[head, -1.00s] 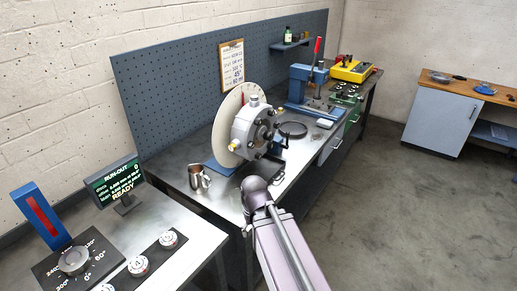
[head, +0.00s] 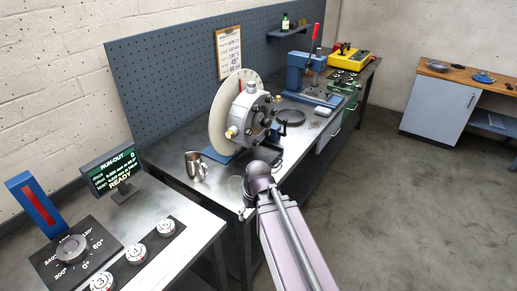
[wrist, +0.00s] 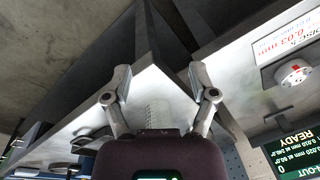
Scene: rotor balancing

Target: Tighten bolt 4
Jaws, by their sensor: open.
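The rotor (head: 243,118) is a grey round hub with dark bolts on its face and brass fittings at its rim. It stands upright in front of a pale disc (head: 218,125) on the bench. The bolt numbers are too small to read, so I cannot tell which is bolt 4. My gripper is open in the wrist view (wrist: 160,75), with its two fingers spread apart and nothing gripped. A pale ribbed cylinder (wrist: 157,112) shows between the finger bases; I cannot tell what it is. In the head view my arm's end is in front of the bench, below and apart from the rotor.
The run-out display (head: 113,175) reads READY beside a dial (head: 72,249) and several round numbered pieces (head: 135,252). A blue press (head: 303,75) and yellow case (head: 349,58) stand farther back. Floor (head: 390,190) is clear at right.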

